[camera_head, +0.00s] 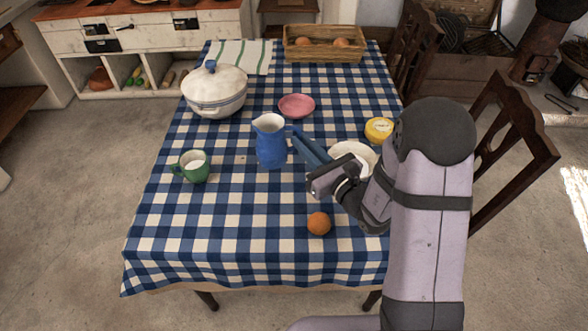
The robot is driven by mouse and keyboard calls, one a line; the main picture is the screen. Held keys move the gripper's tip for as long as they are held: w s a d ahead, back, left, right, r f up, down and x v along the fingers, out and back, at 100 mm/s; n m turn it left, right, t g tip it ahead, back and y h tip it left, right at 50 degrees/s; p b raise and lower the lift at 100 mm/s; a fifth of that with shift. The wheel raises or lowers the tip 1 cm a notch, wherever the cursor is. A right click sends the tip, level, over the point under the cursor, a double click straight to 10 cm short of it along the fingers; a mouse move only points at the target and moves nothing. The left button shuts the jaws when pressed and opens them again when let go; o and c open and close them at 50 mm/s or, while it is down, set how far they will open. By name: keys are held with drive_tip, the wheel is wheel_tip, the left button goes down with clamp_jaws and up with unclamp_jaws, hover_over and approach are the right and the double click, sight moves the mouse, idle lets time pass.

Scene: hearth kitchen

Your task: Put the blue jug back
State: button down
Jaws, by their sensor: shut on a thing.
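The blue jug (271,146) is upright near the middle of the checked table, with its pale inside showing at the top. My gripper (297,143) reaches in from the right and is shut on the jug at its right side, where the handle would be. The fingers hide the handle and the exact grip. I cannot tell whether the jug's base touches the cloth or is slightly above it.
On the checked tablecloth (240,235) stand a white lidded tureen (215,95), pink dish (297,105), green mug (194,167), yellow tin (379,129), white plate (352,152), orange (319,223), striped towel (238,56) and wooden crate (318,55). The front left is clear.

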drive_tip(key=shift+f, duration=1.95)
drive_tip(key=shift+f, duration=2.1)
drive_tip(key=shift+f+b, duration=0.2)
drive_tip(key=shift+b, duration=0.1)
drive_tip(key=c, duration=1.8)
unclamp_jaws()
drive_tip(key=shift+c, duration=0.2)
drive_tip(key=shift+r, duration=0.1)
